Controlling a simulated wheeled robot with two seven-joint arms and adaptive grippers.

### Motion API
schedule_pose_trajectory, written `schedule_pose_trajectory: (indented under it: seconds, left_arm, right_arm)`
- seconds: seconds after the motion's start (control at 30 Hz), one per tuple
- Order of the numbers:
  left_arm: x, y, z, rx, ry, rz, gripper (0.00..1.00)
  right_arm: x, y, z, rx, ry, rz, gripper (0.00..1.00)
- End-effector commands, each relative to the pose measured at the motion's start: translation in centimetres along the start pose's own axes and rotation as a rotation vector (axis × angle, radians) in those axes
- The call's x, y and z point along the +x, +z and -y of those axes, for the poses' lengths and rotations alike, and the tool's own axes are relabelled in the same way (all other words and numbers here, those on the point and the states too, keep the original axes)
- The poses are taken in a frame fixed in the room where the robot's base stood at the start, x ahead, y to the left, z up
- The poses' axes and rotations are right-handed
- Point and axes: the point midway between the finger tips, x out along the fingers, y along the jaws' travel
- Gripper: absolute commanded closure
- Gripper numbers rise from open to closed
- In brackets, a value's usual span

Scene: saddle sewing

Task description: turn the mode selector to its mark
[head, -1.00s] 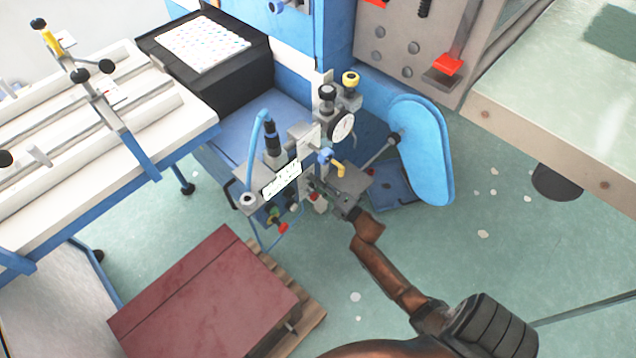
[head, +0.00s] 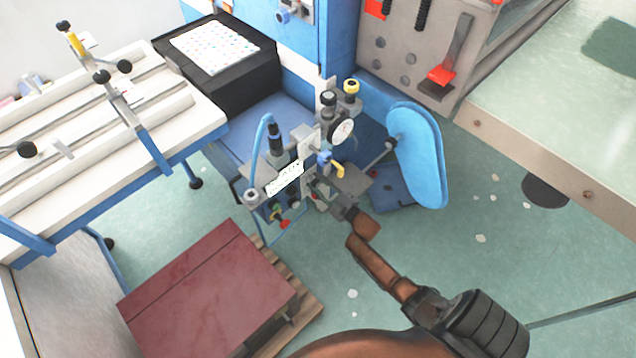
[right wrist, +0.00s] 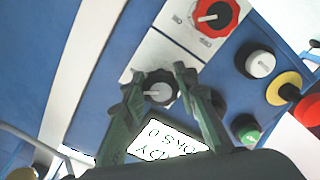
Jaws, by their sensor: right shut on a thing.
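The mode selector appears to be the black round knob with a pale pointer bar (right wrist: 159,90), on a white plate of the blue panel in the right wrist view. My right gripper (right wrist: 160,76) has one finger on each side of this knob and is shut on it. The pointer bar lies roughly level across that picture. I cannot make out the mark clearly. In the head view my right gripper (head: 338,202) reaches the machine's front from below, and the knob is hidden there. My left gripper is not in view.
A red knob (right wrist: 217,14) sits beside the black one on the panel. White, yellow, red and green (right wrist: 246,130) buttons are close on the right. A dark red block (head: 208,290) stands on a pallet at front left.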

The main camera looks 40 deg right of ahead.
Motion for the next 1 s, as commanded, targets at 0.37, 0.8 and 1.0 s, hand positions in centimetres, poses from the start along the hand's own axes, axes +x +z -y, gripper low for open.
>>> schedule_pose_trajectory:
  seconds: [0.37, 0.8, 1.0]
  left_arm:
    - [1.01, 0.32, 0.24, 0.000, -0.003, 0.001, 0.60]
    - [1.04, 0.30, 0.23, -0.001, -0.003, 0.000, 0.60]
    - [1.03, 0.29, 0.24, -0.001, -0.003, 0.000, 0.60]
  right_arm:
    - [-0.09, 0.13, 0.14, 0.081, -0.001, 0.003, 0.97]
    - [-0.10, 0.14, 0.16, 0.083, -0.002, 0.003, 0.68]
    - [-0.04, 0.07, 0.10, 0.082, -0.001, 0.001, 0.54]
